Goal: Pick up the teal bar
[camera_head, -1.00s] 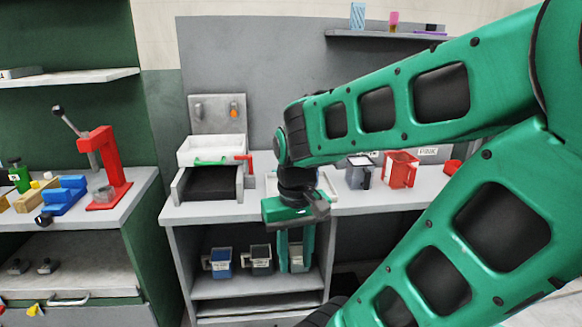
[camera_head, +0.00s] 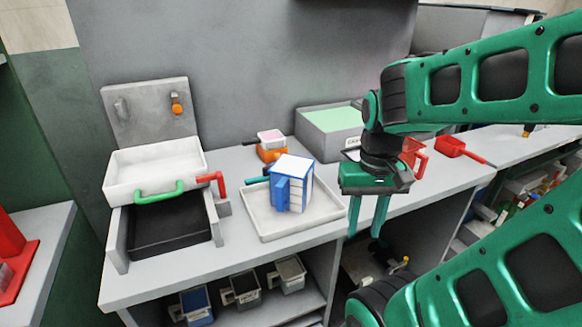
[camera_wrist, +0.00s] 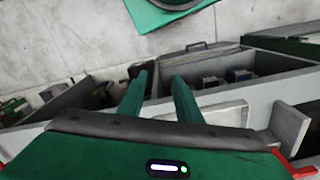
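A small teal piece (camera_head: 257,180), likely the end of the teal bar, shows at the left of a blue and white block (camera_head: 294,183) in the head view. The block hides part of it. Both are at a shallow white tray (camera_head: 262,230) on the grey counter. My gripper (camera_head: 365,236) points down to the right of the tray, in front of the counter, apart from the teal piece. Its two green fingers are apart with nothing between them. The wrist view shows the empty gap between the fingers (camera_wrist: 157,78); I cannot make out the teal piece there.
A white basin (camera_head: 155,172) with a green handle stands left of the tray. Behind are an orange item with a pink top (camera_head: 271,143) and a grey bin (camera_head: 330,135). Red containers (camera_head: 462,150) are at the right. Grey bins (camera_head: 290,274) sit on the shelf below.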

